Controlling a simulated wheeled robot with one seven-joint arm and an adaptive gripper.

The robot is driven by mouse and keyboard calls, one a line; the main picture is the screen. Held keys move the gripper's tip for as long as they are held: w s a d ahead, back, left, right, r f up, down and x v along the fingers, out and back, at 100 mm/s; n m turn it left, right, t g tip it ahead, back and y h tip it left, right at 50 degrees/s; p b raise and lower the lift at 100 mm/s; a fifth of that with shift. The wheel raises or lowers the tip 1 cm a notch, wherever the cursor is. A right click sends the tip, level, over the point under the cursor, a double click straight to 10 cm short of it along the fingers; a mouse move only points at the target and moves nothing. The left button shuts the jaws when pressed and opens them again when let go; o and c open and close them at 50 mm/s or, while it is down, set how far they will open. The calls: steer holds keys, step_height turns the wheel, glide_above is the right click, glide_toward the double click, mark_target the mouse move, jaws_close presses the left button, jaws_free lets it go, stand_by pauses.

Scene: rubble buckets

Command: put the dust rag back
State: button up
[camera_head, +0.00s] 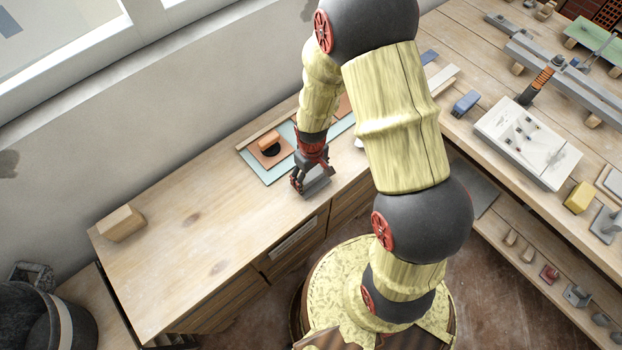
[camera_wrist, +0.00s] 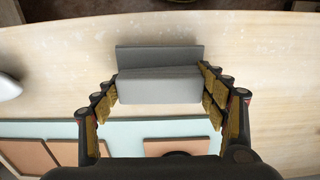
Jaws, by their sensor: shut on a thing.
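My gripper (camera_head: 308,186) is shut on a smooth grey block with a wider flat grey plate (camera_wrist: 160,56) along one side. The fingers press on both ends of the block (camera_wrist: 158,86) in the wrist view. I cannot tell from its look whether this is the dust rag. It is at or just above the wooden bench top (camera_head: 200,215), near the front edge. A pale blue mat (camera_head: 255,168) lies behind my gripper by the wall. It carries a brown square pad (camera_head: 262,158) with a black and orange tool (camera_head: 270,146) on it.
A wooden block (camera_head: 121,223) stands at the bench's left end, and the bench between it and the mat is clear. A dark bucket (camera_head: 72,322) is at lower left. The right bench holds a white tray (camera_head: 527,140), a yellow block (camera_head: 579,197) and a blue block (camera_head: 466,102).

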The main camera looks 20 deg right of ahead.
steer(key=shift+f, duration=0.4)
steer(key=shift+f, duration=0.2)
steer(key=o, duration=1.2)
steer(key=shift+r, duration=0.1)
